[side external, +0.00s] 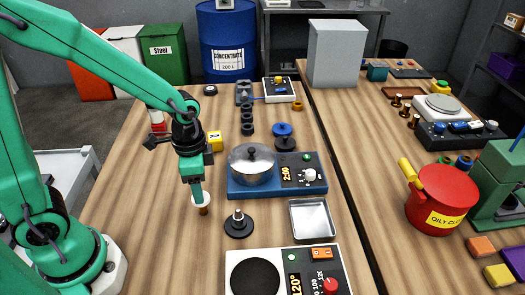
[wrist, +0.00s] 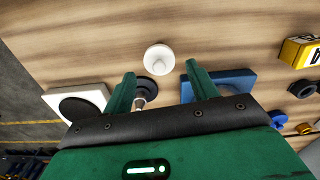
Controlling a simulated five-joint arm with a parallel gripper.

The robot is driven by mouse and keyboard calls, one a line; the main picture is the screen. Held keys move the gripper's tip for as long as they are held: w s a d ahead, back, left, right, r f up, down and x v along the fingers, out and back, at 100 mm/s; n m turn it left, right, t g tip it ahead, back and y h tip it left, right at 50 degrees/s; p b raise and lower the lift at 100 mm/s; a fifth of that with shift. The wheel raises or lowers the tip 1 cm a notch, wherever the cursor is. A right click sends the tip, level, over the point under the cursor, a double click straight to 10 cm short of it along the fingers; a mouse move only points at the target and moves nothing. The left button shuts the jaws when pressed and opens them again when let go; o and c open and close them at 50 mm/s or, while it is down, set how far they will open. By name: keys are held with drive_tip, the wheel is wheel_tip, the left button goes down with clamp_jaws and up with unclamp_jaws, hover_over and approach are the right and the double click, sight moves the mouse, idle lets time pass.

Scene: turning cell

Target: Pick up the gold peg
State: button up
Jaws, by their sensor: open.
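My gripper (side external: 196,198) points down over the left table, and its fingers (wrist: 160,76) are apart with nothing between them in the wrist view. Just at its tips stands a small piece with a pale rim and a brown-gold part (side external: 204,210), partly hidden by a finger. In the wrist view a white round piece (wrist: 159,58) lies just beyond the fingertips; I cannot tell whether it is the same piece. Several brass-gold pegs (side external: 405,110) stand on the right table, far from my gripper. I cannot tell which piece is the gold peg.
A dark round base with a metal stem (side external: 238,225) stands close right of my gripper. Behind it are a blue hotplate (side external: 310,185) with a steel pot (side external: 251,165). A metal tray (side external: 312,220) and a white hotplate (side external: 290,262) are nearer the front. Bare wood lies left.

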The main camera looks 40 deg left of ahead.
sight(202, 206)
drive_tip(key=shift+s+f, duration=0.1)
drive_tip(key=shift+f, duration=2)
drive_tip(key=c, duration=1)
